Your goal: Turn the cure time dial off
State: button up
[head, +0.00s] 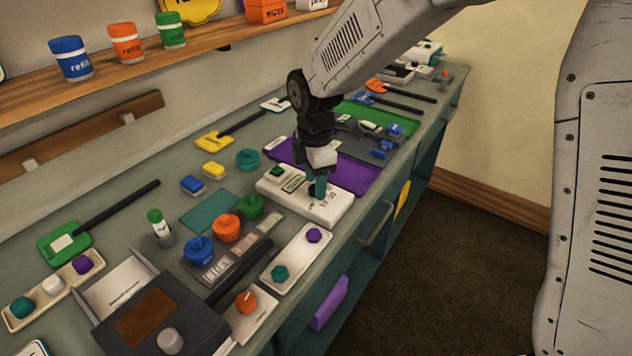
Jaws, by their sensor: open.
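A white box (338,207) lies near the front edge of the counter, with a small display (293,184) and a green button (276,171) on its top. My gripper (317,190) points down over the right part of this box, its tips close to the top face. A small dark dial (312,190) shows partly at the fingertips; its pointer and setting are hidden. I cannot read the label beside it, so I cannot tell surely that it is the cure time dial. The jaws are open; whether they touch the dial is unclear.
A purple mat (350,178) lies just behind the box. A white plate with teal and purple knobs (300,258), an orange knob (247,301) and a dark box with a grey knob (170,341) stand nearer. Colored jars (226,228) stand left. A drawer handle (376,224) juts out in front.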

jog(key=shift+f, duration=0.5)
jog(key=c, duration=1)
